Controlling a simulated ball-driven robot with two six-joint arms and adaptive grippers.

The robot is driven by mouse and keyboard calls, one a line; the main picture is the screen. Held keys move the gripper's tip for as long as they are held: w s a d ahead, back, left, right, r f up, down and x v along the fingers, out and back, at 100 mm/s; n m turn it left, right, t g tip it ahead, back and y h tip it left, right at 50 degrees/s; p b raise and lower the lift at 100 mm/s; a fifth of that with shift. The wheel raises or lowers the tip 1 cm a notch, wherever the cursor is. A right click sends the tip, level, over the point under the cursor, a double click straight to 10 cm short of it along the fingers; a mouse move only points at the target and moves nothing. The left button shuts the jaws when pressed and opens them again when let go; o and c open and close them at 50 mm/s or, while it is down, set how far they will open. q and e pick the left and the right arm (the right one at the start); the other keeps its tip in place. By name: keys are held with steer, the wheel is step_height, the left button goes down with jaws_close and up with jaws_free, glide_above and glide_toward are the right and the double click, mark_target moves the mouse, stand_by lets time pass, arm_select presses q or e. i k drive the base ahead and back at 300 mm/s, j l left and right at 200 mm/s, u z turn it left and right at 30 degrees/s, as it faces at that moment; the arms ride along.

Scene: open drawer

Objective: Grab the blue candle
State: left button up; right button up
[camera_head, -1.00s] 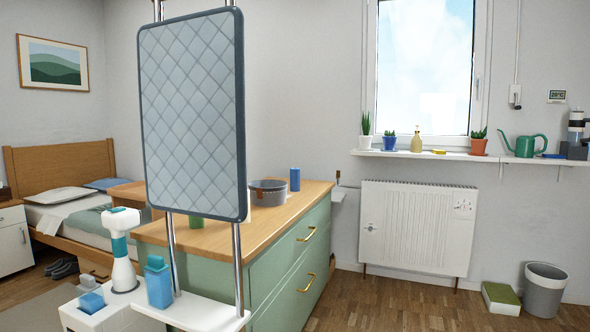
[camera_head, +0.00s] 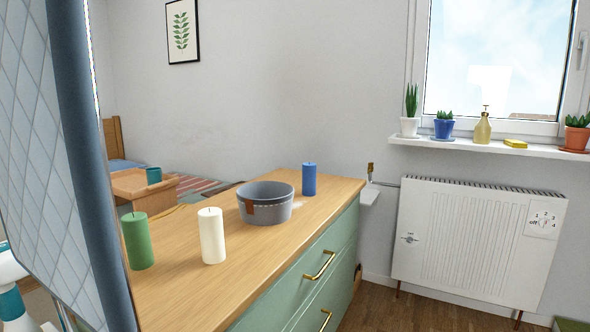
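The blue candle (camera_head: 309,179) stands upright on the wooden top of the green drawer cabinet (camera_head: 222,243), near its far right end. It is just behind and to the right of a grey round basket (camera_head: 265,204), apart from it. Neither of my grippers shows in the head view, and nothing is seen touching the candle.
A white candle (camera_head: 212,236) and a green candle (camera_head: 137,241) stand on the near part of the top. A tall quilted padded panel (camera_head: 50,130) blocks the left side. A radiator (camera_head: 478,240) and a windowsill with plants (camera_head: 490,146) are at the right. Both drawers look shut.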

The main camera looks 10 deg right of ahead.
mark_target(309, 186)
steer(key=i+l+u, duration=0.15)
steer(key=i+l, duration=0.3)
steer(key=i+l+u, duration=0.1)
steer(key=i+l, duration=0.3)
steer(key=i+l+u, duration=0.15)
steer(key=i+l, duration=0.25)
steer(key=l, duration=0.2)
